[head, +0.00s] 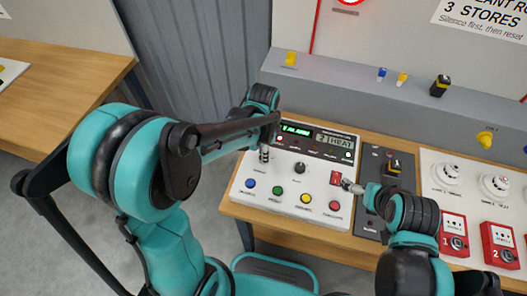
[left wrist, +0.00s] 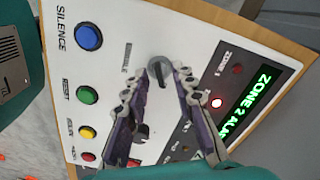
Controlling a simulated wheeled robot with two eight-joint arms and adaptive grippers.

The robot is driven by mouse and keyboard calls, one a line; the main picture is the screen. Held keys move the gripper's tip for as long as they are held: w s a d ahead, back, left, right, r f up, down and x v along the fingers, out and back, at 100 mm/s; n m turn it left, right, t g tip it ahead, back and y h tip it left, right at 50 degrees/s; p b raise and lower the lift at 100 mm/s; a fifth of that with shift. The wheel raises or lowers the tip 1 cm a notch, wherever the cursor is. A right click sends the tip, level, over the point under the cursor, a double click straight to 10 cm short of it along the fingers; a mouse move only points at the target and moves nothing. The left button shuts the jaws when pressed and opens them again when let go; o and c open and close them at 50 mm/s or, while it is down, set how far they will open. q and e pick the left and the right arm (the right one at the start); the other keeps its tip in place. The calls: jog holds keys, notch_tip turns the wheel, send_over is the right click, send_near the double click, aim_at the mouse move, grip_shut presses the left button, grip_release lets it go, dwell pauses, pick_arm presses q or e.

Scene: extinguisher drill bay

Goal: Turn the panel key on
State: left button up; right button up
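The white alarm panel (head: 242,190) lies on the wooden bench. Its key switch (left wrist: 160,72), a grey round disc with a dark slot, shows near the panel's upper middle in the left wrist view. My left gripper (left wrist: 165,68) is slightly open, with its fingertips on either side of the key; I cannot tell whether they touch it. In the head view my left gripper (head: 264,153) points down at the panel's left part and hides the key. My right gripper (head: 348,185) is beside the red switch (head: 336,178); its opening is too small to tell.
The panel carries blue (head: 250,183), green, yellow and red buttons, a black knob (head: 299,168) and lit displays (head: 296,129). A dark grey plate (head: 374,165) and a white board with detectors (head: 446,173) and red call points lie to the right.

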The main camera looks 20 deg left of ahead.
pick_arm(q)
notch_tip(320, 180, up, 12)
dwell(0.5)
dwell(0.4)
jog(key=s+a+f+n+t+b, duration=0.3)
jog(key=s+n+t, duration=0.4)
jog(key=s+n, duration=0.3)
jog(key=a+f+n, duration=0.1)
jog(key=a+n, duration=0.1)
jog(key=shift+f+n+b, duration=0.3)
jog(key=shift+f+b, duration=0.1)
jog(key=shift+s, duration=0.1)
dwell(1.4)
